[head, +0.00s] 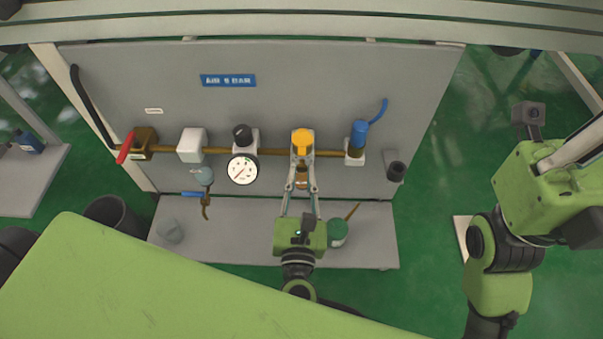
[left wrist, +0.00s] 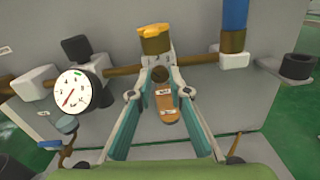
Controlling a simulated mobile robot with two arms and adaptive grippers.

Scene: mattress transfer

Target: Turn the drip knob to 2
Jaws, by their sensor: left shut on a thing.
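A yellow knob (head: 302,140), which I take as the drip knob, tops a white unit on the brown pipe; it also shows in the left wrist view (left wrist: 154,42). An amber bowl (left wrist: 168,104) with small labels hangs below. My left gripper (head: 302,158) has its fingertips on both sides of the unit, just below the yellow top, and is shut on it. A dark round part (left wrist: 160,74) shows between the fingertips. No number on the knob is readable. My right gripper (head: 582,142) is at the right edge, away from the panel, its fingertips cut off.
On the pipe are a red-handled valve (head: 126,148), a white block (head: 192,145), a black knob (head: 242,134), a round gauge (head: 242,170) and a blue cylinder (head: 358,139). A green can (head: 337,234) stands on the shelf beside my left gripper. A green surface (head: 150,285) fills the lower left.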

